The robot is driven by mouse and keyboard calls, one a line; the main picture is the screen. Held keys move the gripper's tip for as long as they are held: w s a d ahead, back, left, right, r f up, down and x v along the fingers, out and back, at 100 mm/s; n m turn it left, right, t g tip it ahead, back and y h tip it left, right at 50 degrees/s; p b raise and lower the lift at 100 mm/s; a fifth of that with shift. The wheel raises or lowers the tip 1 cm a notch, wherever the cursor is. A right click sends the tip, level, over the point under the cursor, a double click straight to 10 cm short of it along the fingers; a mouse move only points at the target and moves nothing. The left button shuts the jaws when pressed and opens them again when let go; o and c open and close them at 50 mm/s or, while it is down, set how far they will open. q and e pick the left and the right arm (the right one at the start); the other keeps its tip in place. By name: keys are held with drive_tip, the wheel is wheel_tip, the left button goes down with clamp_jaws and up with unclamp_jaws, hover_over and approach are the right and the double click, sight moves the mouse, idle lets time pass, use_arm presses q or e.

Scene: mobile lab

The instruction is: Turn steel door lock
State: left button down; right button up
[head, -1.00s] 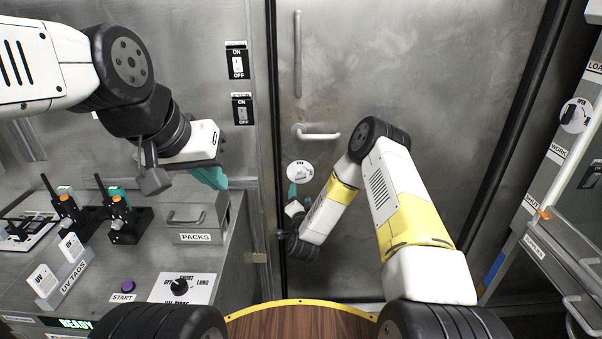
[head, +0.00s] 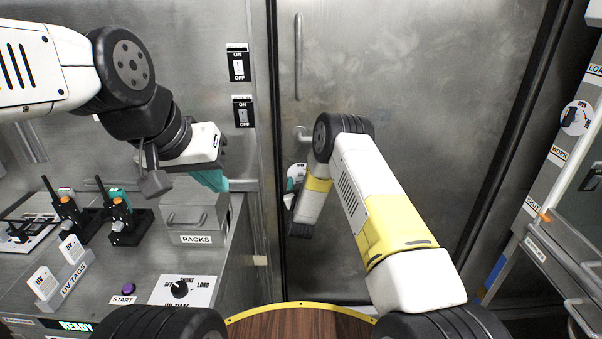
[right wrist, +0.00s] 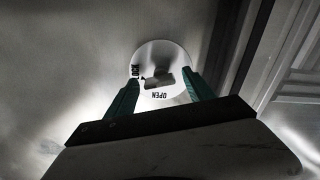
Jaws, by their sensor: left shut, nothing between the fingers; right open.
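The steel door (head: 420,110) stands ahead and looks closed. Its lock is a round white plate (right wrist: 170,51) with a small grey knob (right wrist: 160,79), marked LOCK and OPEN, in the right wrist view. The knob lies roughly crosswise, its left end near the LOCK mark. My right gripper (right wrist: 160,85) is open, its teal fingers on either side of the knob; I cannot tell whether they touch it. In the head view my right arm partly hides the lock plate (head: 298,170). My left gripper (head: 213,181) is shut and empty above the left counter.
A door handle (head: 301,132) sits just above the lock, partly behind my right arm. A long vertical bar (head: 299,57) is higher up. The left counter holds a PACKS box (head: 195,218) and UV tags (head: 66,270). A rack with handles (head: 560,245) stands at right.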

drive_tip(key=shift+w, duration=0.45)
clamp_jaws()
drive_tip(key=m, duration=0.3)
drive_tip(key=shift+m, duration=0.3)
unclamp_jaws()
drive_tip(key=s, duration=0.8)
